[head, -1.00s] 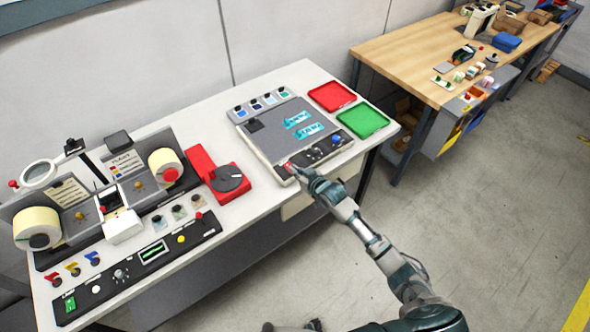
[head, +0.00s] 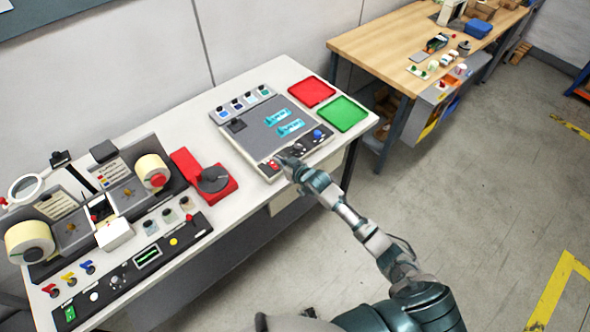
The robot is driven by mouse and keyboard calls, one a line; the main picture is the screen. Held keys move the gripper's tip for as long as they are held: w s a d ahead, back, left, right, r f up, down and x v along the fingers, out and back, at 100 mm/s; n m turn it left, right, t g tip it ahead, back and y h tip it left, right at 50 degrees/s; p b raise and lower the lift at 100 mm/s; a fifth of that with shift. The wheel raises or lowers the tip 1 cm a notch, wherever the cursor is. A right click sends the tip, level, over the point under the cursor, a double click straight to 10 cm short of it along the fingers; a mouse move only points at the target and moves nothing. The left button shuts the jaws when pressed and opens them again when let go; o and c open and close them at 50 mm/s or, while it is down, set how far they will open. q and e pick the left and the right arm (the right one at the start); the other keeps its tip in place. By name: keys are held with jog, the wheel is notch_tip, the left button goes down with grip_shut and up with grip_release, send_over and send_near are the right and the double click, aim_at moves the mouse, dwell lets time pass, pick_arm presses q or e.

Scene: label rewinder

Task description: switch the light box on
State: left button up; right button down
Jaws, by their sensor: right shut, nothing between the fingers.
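The light box (head: 247,143) lies on the white bench, a flat grey unit with a dark control strip along its front edge. Two blue label pieces (head: 284,122) lie on its grey face, which does not look lit. The strip carries a red control (head: 273,164) at its left end and a blue knob (head: 317,134) at its right. My right gripper (head: 282,161) is shut and empty at the left part of the strip, close beside the red control. I cannot tell whether it touches. My left gripper is not in view.
A red tray (head: 311,91) and a green tray (head: 343,113) lie right of the light box. A red tape dispenser-like unit (head: 205,176) and the label rewinder (head: 99,207) stand to its left. A wooden table (head: 385,45) stands behind at the right.

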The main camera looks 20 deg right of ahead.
pick_arm(q)
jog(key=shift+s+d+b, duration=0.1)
jog(key=shift+b, duration=0.6)
pick_arm(e)
jog(key=f+v, duration=0.1)
jog(key=v, duration=0.9)
jog(key=shift+s, duration=0.45)
jog(key=shift+d+f, duration=0.15)
jog(key=shift+d, duration=0.1)
